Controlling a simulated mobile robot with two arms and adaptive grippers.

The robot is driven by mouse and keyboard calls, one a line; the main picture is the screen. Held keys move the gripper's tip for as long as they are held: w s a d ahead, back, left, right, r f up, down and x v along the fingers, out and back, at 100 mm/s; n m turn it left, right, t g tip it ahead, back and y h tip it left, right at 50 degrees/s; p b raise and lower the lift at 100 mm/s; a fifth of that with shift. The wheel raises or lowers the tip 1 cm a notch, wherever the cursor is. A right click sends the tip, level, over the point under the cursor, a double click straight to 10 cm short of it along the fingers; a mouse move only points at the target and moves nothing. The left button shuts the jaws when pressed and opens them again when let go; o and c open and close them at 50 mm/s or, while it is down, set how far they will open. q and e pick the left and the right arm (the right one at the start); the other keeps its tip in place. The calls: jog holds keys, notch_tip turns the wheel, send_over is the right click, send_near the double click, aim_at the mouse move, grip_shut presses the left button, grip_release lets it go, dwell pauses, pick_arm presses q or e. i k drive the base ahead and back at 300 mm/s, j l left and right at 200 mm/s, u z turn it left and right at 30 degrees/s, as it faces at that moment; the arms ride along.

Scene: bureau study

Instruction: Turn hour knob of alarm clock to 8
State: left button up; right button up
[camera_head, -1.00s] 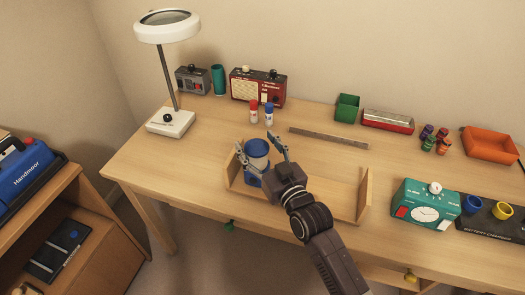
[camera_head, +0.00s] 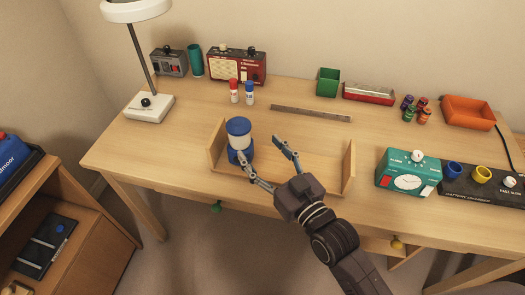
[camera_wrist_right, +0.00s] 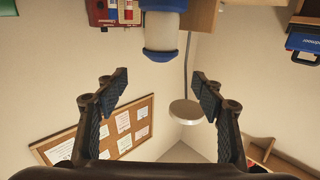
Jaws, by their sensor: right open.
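The teal alarm clock (camera_head: 396,183) stands on the right part of the desk, with a white dial (camera_head: 408,182) on its front and a white knob (camera_head: 417,156) on top. The dial's numbers are too small to read. My right gripper (camera_head: 265,164) is open and empty, well to the left of the clock, over the wooden tray. A blue and white container (camera_head: 239,140) stands in the tray, just left of its fingers. In the right wrist view, the open right gripper (camera_wrist_right: 163,90) has nothing between its fingers, and the clock is out of view. My left gripper is not in view.
A battery charger (camera_head: 470,188) with coloured cups stands right beside the clock. A ruler (camera_head: 312,113), a red box (camera_head: 368,94) and an orange bin (camera_head: 467,111) lie behind. A lamp (camera_head: 148,107) stands left.

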aim_at(417, 156)
jog(key=z, duration=1.4)
